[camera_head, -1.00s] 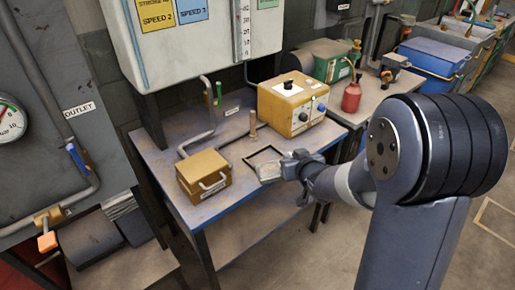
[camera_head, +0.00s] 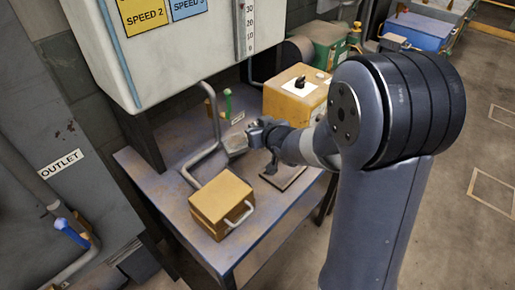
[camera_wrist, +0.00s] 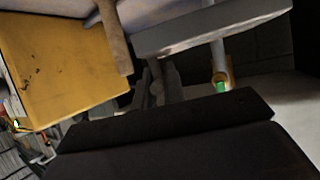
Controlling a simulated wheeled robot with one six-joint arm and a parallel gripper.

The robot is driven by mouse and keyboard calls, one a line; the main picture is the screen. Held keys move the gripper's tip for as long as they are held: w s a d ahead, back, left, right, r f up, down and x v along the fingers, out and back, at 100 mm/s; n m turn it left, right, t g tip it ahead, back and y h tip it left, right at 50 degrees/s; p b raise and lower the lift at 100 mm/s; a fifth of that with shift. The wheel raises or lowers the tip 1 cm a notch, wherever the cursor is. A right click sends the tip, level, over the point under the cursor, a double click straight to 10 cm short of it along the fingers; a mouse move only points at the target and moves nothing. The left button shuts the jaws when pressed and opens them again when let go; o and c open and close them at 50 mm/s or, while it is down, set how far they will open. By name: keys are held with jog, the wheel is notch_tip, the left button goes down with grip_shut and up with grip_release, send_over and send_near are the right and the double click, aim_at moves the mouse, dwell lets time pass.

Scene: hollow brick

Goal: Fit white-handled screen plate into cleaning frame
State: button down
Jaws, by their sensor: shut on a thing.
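My gripper (camera_head: 255,135) is shut on the screen plate (camera_head: 235,145), a small grey piece at the fingertips, held above the bench. The plate's white handle is hidden by my fingers or too small to tell. The cleaning frame (camera_head: 291,181), a flat dark-rimmed square, lies on the bench to the lower right of my gripper, apart from the plate and partly behind my arm. In the wrist view, a pale grey bar (camera_wrist: 215,30) crosses the top; I cannot tell whether it is the plate.
A yellow box with a pale handle (camera_head: 222,203) sits on the bench in front. A bent grey pipe (camera_head: 203,160) and a green-handled valve (camera_head: 228,103) stand behind. A yellow control box (camera_head: 295,98) is at the back right. The white tank (camera_head: 190,50) overhangs the bench.

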jog(key=f, duration=0.1)
jog(key=f+b, duration=0.1)
jog(key=f, duration=0.3)
jog(key=shift+w+a, duration=0.2)
jog(key=shift+w, duration=0.05)
jog(key=shift+f+b, duration=0.4)
jog(key=shift+f, duration=2.1)
jog(key=c, duration=1.5)
grip_release()
jog(key=v, duration=1.2)
